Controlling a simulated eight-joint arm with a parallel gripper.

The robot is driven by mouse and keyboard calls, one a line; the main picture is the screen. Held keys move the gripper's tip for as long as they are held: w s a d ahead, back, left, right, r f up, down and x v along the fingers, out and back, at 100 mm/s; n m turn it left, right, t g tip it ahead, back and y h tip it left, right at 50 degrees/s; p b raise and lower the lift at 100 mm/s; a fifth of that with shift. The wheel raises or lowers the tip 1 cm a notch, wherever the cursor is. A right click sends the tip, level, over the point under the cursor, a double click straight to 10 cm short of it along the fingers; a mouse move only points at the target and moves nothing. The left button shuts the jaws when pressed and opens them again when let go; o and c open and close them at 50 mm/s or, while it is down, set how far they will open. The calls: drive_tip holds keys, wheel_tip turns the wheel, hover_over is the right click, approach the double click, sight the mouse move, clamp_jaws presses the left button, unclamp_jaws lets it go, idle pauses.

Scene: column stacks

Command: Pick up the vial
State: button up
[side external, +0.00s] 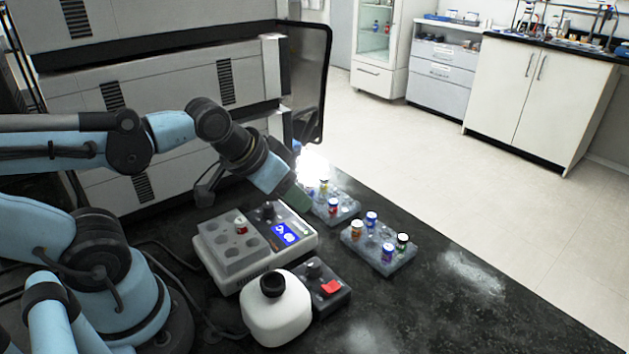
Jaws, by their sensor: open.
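Several small capped vials stand in two clear racks on the dark bench. The nearer rack (372,252) holds a blue-capped vial (371,221), a white-capped orange vial (357,230), a blue vial (388,254) and a dark-capped vial (402,242). The farther rack (347,212) holds a red-and-blue vial (333,205) and a yellowish vial (323,188). Another vial with red on it (241,226) sits in the grey block of a bench device. My gripper (294,197) points down at the left end of the farther rack; its fingers are small and unclear, with no vial visibly held.
The white device (291,250) with a blue display stands left of the racks. Bare bench (470,310) lies to the right. A bright glare sits beside the gripper.

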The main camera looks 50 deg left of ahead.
idle(0.3)
drive_tip(key=m+g+h, duration=0.1)
drive_tip(key=m+g, duration=0.5)
drive_tip(key=m, duration=0.3)
approach(240, 220)
drive_tip(key=shift+w+d+f, duration=0.1)
drive_tip(key=shift+w+f, duration=0.1)
drive_tip(key=shift+f, duration=1.45)
drive_tip(key=shift+w+d+f, duration=0.15)
drive_tip(key=shift+f, duration=1.5)
drive_tip(key=shift+d+f, duration=0.1)
drive_tip(key=shift+f, duration=0.85)
clamp_jaws()
